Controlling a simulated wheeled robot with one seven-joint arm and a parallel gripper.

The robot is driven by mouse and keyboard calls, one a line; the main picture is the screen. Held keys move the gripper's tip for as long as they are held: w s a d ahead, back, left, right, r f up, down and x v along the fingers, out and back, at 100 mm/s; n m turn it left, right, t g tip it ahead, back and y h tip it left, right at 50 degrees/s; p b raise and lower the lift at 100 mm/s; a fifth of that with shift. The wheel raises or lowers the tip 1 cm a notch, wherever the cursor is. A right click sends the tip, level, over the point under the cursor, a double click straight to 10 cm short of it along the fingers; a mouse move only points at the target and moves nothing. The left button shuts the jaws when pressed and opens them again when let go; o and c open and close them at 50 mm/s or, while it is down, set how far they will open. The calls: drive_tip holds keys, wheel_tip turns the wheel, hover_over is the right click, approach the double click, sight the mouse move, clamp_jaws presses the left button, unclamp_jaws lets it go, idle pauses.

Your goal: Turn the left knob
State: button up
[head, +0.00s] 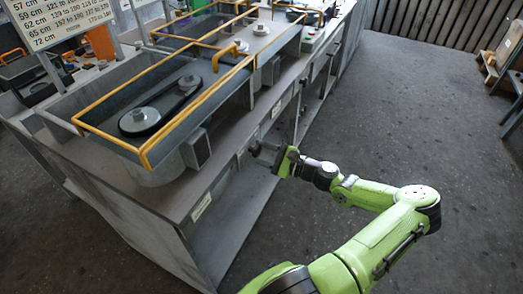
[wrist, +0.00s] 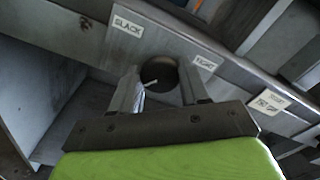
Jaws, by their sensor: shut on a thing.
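A dark round knob (wrist: 160,72) with a short white pointer mark sits on the grey front panel in the wrist view, between a label reading "SLACK" (wrist: 128,26) and one that seems to read "TIGHT" (wrist: 204,63). The white mark lies toward the knob's lower left edge in that view. My gripper (wrist: 160,88) has one finger on each side of the knob and is shut on it. In the head view my gripper (head: 262,151) is at the front of the long bench, where it hides the knob.
The grey bench (head: 165,200) carries a belt and pulleys (head: 160,105) inside a yellow rail frame (head: 205,95). Another label (wrist: 269,101) is farther right on the panel in the wrist view. Open shelf space lies below the panel. The dark floor (head: 400,120) right of the bench is clear.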

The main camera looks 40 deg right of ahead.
drive_tip(key=n, duration=0.4)
drive_tip(key=shift+a+n, duration=0.1)
drive_tip(key=shift+n, duration=0.2)
drive_tip(key=n+b, duration=0.1)
drive_tip(key=n, duration=0.2)
drive_tip(key=shift+f+n, duration=0.1)
drive_tip(key=shift+n, duration=0.3)
drive_tip(key=n+b, duration=0.1)
drive_tip(key=n, duration=0.2)
drive_tip(key=shift+f, duration=0.1)
drive_tip(key=shift+n+b, duration=1.15)
drive_tip(key=shift+n, duration=0.95)
drive_tip(key=o, duration=1.1)
drive_tip(key=shift+c, duration=0.2)
